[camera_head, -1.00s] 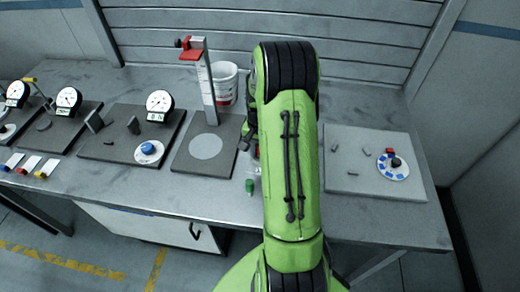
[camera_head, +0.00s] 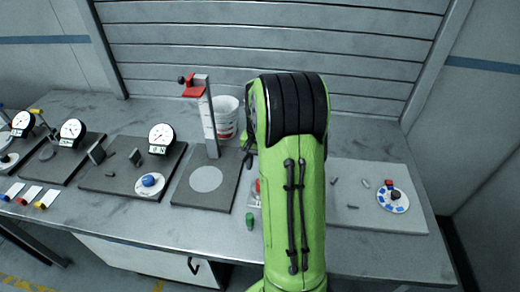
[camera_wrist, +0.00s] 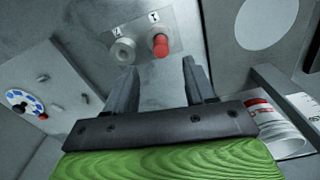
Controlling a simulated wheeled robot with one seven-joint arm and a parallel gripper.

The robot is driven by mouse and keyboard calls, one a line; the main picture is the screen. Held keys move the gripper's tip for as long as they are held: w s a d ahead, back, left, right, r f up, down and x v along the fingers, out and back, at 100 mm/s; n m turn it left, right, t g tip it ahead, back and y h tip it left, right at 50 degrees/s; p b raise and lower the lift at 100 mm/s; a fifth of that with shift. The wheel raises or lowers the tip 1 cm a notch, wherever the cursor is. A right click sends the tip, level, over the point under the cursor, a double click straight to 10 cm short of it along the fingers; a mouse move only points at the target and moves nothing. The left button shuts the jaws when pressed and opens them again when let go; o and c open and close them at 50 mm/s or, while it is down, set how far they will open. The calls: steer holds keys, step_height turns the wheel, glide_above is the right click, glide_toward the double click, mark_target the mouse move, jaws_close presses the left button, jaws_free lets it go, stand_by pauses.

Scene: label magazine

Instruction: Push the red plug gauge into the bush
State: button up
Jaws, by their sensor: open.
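The red plug gauge (camera_wrist: 160,45) stands upright on a small grey plate (camera_wrist: 150,20) in the wrist view. The bush (camera_wrist: 123,50), a pale ring with a dark hole, sits beside it to the left on the same plate, apart from it. My gripper (camera_wrist: 159,68) is open and empty, its two dark fingers pointing toward the plate, with the gauge showing beyond the gap between them. In the head view, a bit of red, likely the gauge (camera_head: 257,186), shows at the left edge of my green arm. The arm hides the bush there.
A height stand with a red clamp (camera_head: 194,91) and a white bucket (camera_head: 227,118) stand behind left. A green piece (camera_head: 250,221) is near the front edge. Dial gauges (camera_head: 162,138) fill the left side. A grey plate with a blue-marked disc (camera_head: 393,200) lies right.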

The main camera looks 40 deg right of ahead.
step_height(320, 180, up, 6)
steer(key=shift+r+p, duration=0.2)
steer(key=shift+p, duration=0.1)
stand_by(0.5)
